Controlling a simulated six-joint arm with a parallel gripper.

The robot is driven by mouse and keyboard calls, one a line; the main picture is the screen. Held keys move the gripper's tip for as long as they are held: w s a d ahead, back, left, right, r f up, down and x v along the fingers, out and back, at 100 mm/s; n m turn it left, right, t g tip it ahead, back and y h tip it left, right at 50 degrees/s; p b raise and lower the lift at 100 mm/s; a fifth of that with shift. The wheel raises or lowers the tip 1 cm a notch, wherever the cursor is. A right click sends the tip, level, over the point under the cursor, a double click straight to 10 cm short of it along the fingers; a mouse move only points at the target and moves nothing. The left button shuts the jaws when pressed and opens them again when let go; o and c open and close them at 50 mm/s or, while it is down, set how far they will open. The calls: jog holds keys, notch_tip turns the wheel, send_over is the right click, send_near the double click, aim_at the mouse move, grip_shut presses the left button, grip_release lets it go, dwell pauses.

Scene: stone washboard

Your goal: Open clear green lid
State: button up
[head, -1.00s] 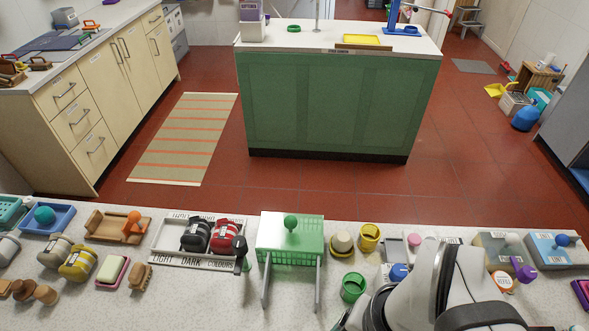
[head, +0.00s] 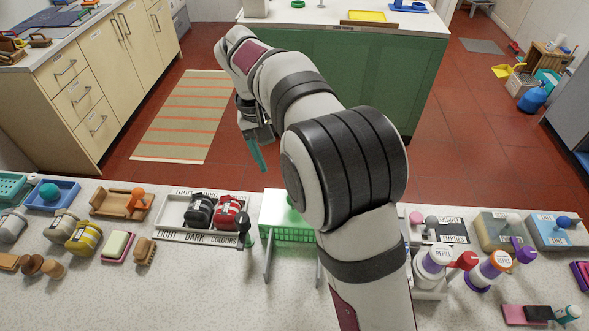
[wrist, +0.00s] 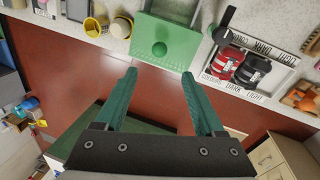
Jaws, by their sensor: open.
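The clear green lid (head: 272,206) lies flat and closed on a green basket (head: 292,235) on the near counter. My arm hides its right part and most of its round green knob in the head view. In the head view my gripper (head: 258,155) hangs beyond the counter's far edge, up and left of the basket, not touching the lid.
A tray (head: 165,235) with black and red bundles stands left of the basket, a dark-handled tool (head: 245,230) between them. In the wrist view yellow cups (wrist: 122,27) stand beside the basket. White bottles (head: 432,268) stand to the right. Space beyond the counter edge is open floor.

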jog(key=d+f, duration=0.1)
jog(key=f, duration=0.7)
jog(key=d+f, duration=0.1)
jog(key=f, duration=0.4)
jog(key=shift+w+d, duration=0.25)
jog(key=shift+d, duration=0.05)
grip_shut()
dwell(0.5)
